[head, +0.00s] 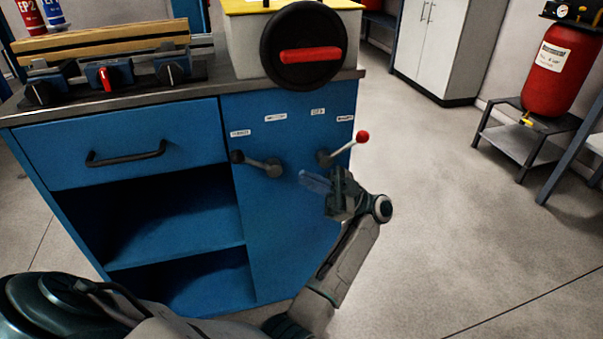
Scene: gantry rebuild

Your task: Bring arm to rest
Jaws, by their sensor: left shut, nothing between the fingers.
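My left arm comes in from the lower left and bends up along the right side of the blue cabinet (290,230). Its left gripper (314,182) is shut and empty, pointing left in front of the cabinet's right panel. The gripper is just below a lever with a red knob (362,137), whose handle points up and right. I cannot tell whether they touch. A second lever with a dark knob (237,157) is to the left, apart from the gripper. My right gripper is not in view.
A drawer (120,145) and open shelves fill the cabinet's left side. On top are clamps with a wooden bar (100,42) and a box with a black dial with a red handle (303,45). A red tank (562,70) stands at right. The floor (470,220) there is clear.

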